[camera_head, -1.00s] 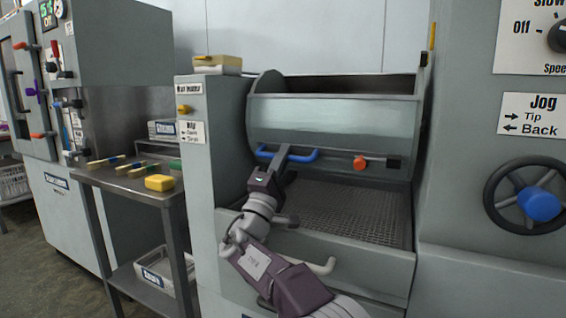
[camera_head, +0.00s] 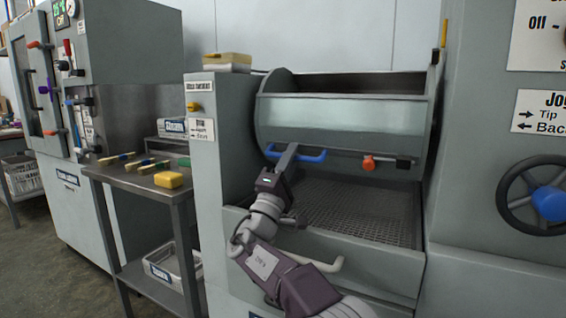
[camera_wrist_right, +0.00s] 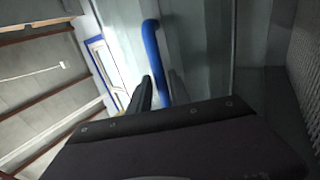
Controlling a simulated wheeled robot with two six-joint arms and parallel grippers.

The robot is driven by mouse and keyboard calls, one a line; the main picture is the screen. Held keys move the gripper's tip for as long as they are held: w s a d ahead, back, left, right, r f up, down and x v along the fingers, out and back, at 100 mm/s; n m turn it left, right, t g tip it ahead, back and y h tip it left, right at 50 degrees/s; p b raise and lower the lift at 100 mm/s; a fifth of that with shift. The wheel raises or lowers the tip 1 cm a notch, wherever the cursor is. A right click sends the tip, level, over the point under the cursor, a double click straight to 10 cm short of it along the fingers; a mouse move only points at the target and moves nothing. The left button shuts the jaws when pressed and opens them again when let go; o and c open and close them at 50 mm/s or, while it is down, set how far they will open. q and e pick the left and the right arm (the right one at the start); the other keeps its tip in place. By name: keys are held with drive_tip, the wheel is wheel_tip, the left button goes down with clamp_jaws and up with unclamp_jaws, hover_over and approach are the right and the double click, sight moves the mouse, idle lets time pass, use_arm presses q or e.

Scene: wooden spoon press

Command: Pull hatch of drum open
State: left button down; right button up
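The drum (camera_head: 290,85) is a grey-green cylinder in the machine's front opening. Its front hatch (camera_head: 340,116) is a curved panel with a pale shiny band. A blue bar handle (camera_head: 312,157) runs along the hatch's lower left, with an orange knob (camera_head: 368,163) to its right. My right gripper (camera_head: 288,152) reaches up to the handle's left-middle part. In the right wrist view, its fingers (camera_wrist_right: 160,90) lie close on both sides of the blue handle (camera_wrist_right: 152,45) and look shut on it. The gripper hides part of the handle. My left gripper is not in view.
A mesh tray (camera_head: 350,208) lies below the drum, with a pale handle (camera_head: 322,263) on the panel in front. A metal side table (camera_head: 140,182) with a yellow block (camera_head: 168,180) stands at left. A handwheel (camera_head: 540,197) is at right.

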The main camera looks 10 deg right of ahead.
drive_tip(key=s+a+p, duration=0.2)
drive_tip(key=s+a, duration=0.5)
drive_tip(key=s, duration=0.3)
drive_tip(key=shift+s+f, duration=0.15)
drive_tip(key=shift+s, duration=0.1)
